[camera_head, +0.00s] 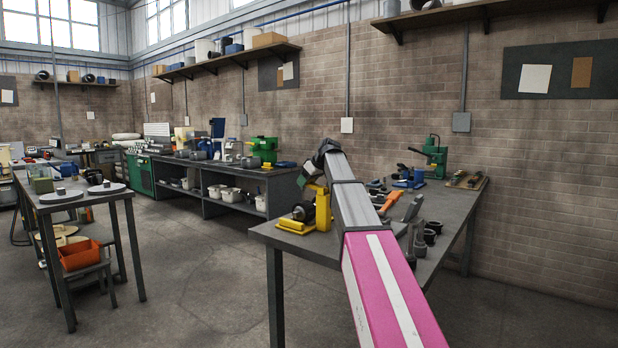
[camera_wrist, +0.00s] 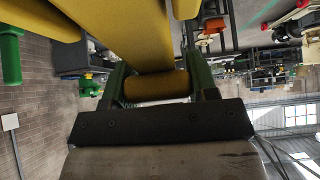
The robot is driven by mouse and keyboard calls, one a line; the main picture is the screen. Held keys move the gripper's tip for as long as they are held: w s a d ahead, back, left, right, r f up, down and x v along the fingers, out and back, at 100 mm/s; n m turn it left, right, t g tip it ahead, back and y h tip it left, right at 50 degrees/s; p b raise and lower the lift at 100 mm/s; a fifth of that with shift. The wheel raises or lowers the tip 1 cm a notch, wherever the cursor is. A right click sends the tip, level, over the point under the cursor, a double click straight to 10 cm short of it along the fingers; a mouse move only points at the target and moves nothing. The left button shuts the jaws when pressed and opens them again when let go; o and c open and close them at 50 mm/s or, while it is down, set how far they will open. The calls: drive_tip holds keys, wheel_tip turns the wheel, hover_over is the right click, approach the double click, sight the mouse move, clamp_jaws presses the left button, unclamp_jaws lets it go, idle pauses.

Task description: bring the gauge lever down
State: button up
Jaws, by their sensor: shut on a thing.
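The gauge (camera_head: 322,208) is a yellow stand with a dark round part on a yellow base, at the near left end of the right-hand workbench. My arm reaches over it, and my gripper shows at the top of the stand in the head view, where its fingers are largely hidden. In the wrist view, the green fingers of my gripper (camera_wrist: 157,84) are shut on a yellow rounded bar (camera_wrist: 155,86), which appears to be the gauge lever. Larger yellow parts (camera_wrist: 140,35) of the gauge lie close beyond it. The lever's full length and angle are hidden in the head view.
The workbench (camera_head: 450,208) also carries a green press (camera_head: 434,155), a blue vise-like tool (camera_head: 408,178), hand tools and dark cups. A separate table (camera_head: 38,205) stands at the left. Open floor (camera_head: 190,275) lies between them. A brick wall (camera_head: 545,190) closes the back.

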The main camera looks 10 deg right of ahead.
sight(306, 188)
drive_tip(key=shift+w+a+f+g+h, duration=0.1)
drive_tip(key=shift+w+f+g+h, duration=0.05)
drive_tip(key=shift+f+g+h, duration=0.4)
drive_tip(key=shift+w+a+f+g+h, duration=0.1)
drive_tip(key=shift+f+g+h, duration=0.45)
drive_tip(key=shift+s+f, duration=0.15)
drive_tip(key=shift+f, duration=0.5)
drive_tip(key=o, duration=1.3)
drive_tip(key=shift+d, duration=0.1)
drive_tip(key=v, duration=1)
drive_tip(key=shift+s+r, duration=0.1)
drive_tip(key=shift+r, duration=0.25)
